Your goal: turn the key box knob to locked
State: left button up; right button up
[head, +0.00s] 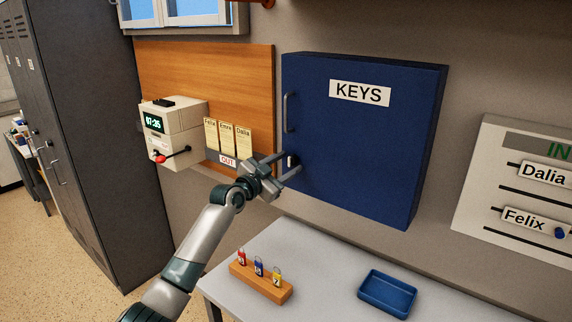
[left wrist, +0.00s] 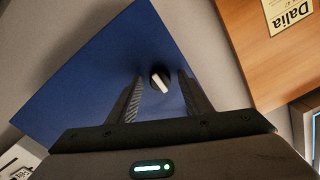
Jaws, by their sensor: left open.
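The blue key box (head: 365,140) hangs on the wall with a KEYS label and a bar handle on its left side. Its knob (head: 292,160) sits low on the left of the door, a dark round base with a white grip. The knob also shows in the left wrist view (left wrist: 159,79), its white grip slightly tilted. My left gripper (head: 286,168) is open in front of the knob. In the left wrist view its two fingers (left wrist: 160,100) stand either side of the knob's line, with the knob just beyond the tips; I cannot tell whether they touch. My right gripper is not in view.
A time clock (head: 175,130) and card rack (head: 228,140) are on a wooden board left of the box. A name board (head: 520,190) is at right.

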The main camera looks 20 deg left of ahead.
pick_arm(q)
jog(key=c, duration=1.1)
jog(key=shift+o, duration=0.2)
